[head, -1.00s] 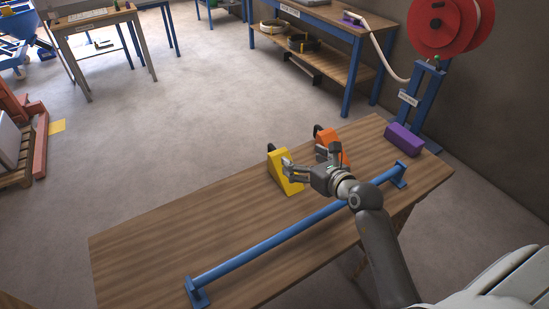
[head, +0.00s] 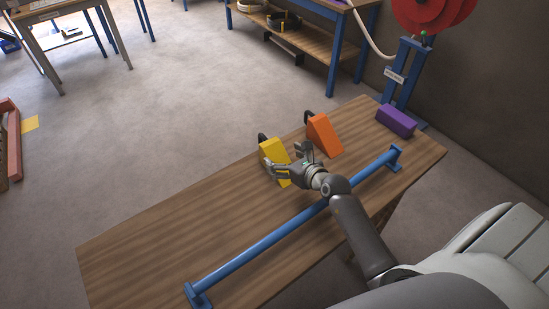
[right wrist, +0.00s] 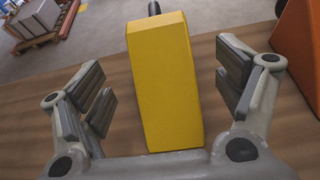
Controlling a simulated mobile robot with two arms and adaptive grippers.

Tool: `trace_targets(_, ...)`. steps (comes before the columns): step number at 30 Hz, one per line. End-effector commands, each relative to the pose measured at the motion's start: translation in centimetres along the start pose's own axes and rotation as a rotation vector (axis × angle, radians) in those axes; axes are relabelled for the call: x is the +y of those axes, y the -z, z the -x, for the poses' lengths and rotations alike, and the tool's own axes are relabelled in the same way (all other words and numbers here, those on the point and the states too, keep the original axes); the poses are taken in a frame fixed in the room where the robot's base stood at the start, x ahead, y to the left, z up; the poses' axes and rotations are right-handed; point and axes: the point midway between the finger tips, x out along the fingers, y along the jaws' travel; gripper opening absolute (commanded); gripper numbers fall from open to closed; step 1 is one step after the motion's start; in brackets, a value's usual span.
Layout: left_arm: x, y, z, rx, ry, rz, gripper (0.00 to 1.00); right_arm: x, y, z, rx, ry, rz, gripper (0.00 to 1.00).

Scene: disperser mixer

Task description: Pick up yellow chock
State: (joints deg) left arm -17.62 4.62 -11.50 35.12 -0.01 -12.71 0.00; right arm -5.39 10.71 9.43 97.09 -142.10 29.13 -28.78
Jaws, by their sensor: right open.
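The yellow chock (head: 274,151) is a wedge with a dark handle at its back, standing on the wooden table (head: 170,225). My right gripper (head: 284,160) is open at the chock's near side and hides part of it in the head view. In the right wrist view the yellow chock (right wrist: 163,85) stands between the two open fingers of my right gripper (right wrist: 165,100), with a gap on each side. The left gripper is not in view.
An orange chock (head: 324,136) stands just right of the yellow one; its edge shows in the right wrist view (right wrist: 298,45). A purple block (head: 396,121) lies at the far right. A blue rail (head: 270,243) runs along the table's near side. The table's left part is bare.

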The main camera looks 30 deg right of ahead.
Motion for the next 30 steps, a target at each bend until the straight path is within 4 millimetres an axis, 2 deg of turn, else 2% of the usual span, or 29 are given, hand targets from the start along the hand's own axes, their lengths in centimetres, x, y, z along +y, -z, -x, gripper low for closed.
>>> trace_targets(3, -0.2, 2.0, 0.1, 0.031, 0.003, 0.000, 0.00, 0.0, -0.1, -0.8, -0.001, 0.001, 0.001, 0.88)
trace_targets(6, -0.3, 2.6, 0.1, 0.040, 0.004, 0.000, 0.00, 0.0, -0.1, -2.1, -0.001, 0.000, 0.001, 0.88)
trace_targets(15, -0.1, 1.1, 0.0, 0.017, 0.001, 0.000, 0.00, 0.0, -0.1, -5.5, -0.001, 0.000, -0.001, 0.88)
trace_targets(25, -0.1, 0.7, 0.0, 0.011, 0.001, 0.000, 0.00, 0.0, -0.1, -5.8, -0.001, 0.000, 0.000, 0.88)
trace_targets(30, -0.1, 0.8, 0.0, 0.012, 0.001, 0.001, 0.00, 0.0, -0.1, -5.8, -0.001, 0.000, 0.000, 0.66)
